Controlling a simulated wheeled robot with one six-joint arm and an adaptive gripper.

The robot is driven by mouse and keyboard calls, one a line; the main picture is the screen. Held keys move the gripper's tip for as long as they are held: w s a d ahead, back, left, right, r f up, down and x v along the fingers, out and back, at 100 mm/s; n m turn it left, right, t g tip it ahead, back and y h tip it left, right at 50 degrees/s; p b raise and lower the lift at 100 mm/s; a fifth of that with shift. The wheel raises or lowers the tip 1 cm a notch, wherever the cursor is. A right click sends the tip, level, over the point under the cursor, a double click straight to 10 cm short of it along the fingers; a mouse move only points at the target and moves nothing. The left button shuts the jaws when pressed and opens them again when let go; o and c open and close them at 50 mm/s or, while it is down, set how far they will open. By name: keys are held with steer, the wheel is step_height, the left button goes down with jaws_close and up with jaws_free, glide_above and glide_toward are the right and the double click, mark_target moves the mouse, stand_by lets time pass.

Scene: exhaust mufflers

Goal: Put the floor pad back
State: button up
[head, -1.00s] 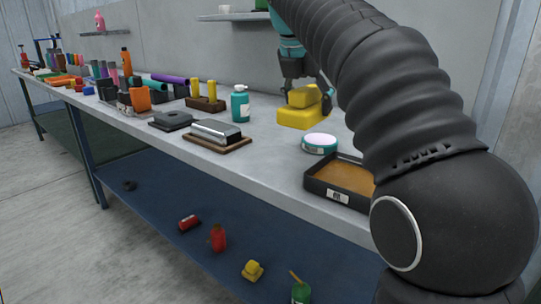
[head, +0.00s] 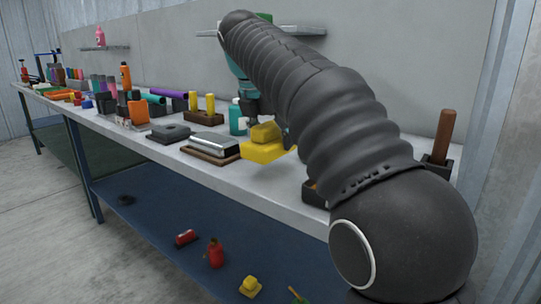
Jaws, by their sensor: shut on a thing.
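A yellow pad (head: 262,152), a block with a raised yellow grip on top, is in the head view near the middle of the bench. It is the thing I take for the floor pad; no label on it can be read. My gripper (head: 268,124) is shut on its raised grip from above. The fingers are partly hidden by my arm. The pad appears held just over the bench top, right of the silver block; the gap below it is hard to judge. A dark tray with a brown floor (head: 313,193) is mostly hidden behind my arm.
A silver block (head: 213,143) on a brown base and a dark grey block (head: 168,131) stand left of the pad. A teal bottle (head: 237,118) is close behind it. A brown handle (head: 444,130) rises from a dark holder at right. Several objects lie on the blue lower shelf (head: 150,225).

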mark_target(262, 125)
steer(key=shift+w+a+f, duration=0.15)
steer(key=shift+a, duration=0.05)
steer(key=shift+f+b, duration=0.8)
steer(key=shift+f, duration=1.2)
steer(key=shift+f, duration=0.1)
steer(key=o, duration=1.1)
steer(key=p+v, duration=0.3)
steer(key=v, duration=0.7)
steer(key=shift+p, duration=0.3)
steer(key=shift+v, duration=1.15)
